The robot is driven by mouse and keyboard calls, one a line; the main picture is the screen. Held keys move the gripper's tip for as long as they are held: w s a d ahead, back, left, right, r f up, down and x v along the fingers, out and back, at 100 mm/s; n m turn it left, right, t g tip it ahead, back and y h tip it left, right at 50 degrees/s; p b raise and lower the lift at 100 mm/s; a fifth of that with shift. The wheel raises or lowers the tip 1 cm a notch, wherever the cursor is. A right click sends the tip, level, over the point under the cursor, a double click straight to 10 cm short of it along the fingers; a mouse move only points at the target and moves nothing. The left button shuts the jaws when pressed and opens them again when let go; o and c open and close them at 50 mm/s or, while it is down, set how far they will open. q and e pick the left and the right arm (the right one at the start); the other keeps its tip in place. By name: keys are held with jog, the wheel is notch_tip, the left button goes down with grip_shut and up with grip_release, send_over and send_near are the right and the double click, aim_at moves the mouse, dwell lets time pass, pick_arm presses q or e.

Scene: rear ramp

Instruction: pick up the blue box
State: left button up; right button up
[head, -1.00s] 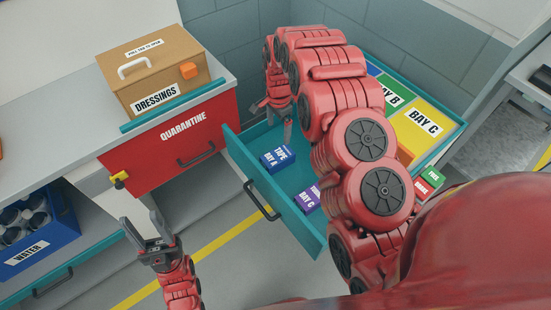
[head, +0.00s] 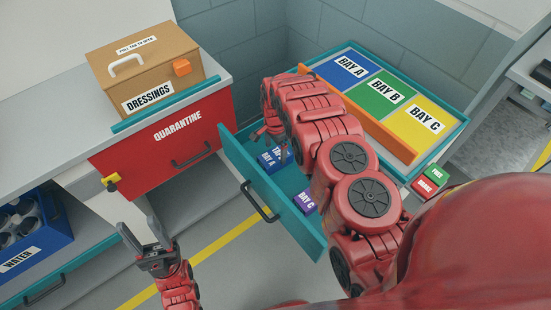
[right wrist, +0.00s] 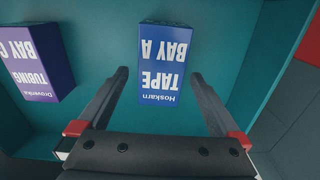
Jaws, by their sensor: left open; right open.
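The blue box (head: 286,158), labelled TAPE BAY A, lies in the open teal drawer (head: 262,182). My right gripper (head: 272,142) is down in the drawer over the blue box and partly covers it. My left gripper (head: 146,232) is open and empty, over the floor left of the drawer.
A purple box (head: 306,202) labelled BAY C lies in the drawer, also left of the blue box in the right wrist view (right wrist: 35,62). The drawer walls stand close by. Blue, green and yellow bay panels (head: 383,100) lie behind an orange strip (head: 358,118).

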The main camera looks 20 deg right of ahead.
aim_at(276, 155)
jog(key=shift+w+f, duration=0.1)
jog(key=shift+f, duration=1.3)
jog(key=shift+d+f+b, duration=0.1)
jog(key=shift+f+b, duration=0.2)
jog(key=shift+f, duration=0.9)
jog(key=c, duration=1.4)
jog(key=shift+w+r, duration=0.1)
jog(key=shift+r, duration=0.05)
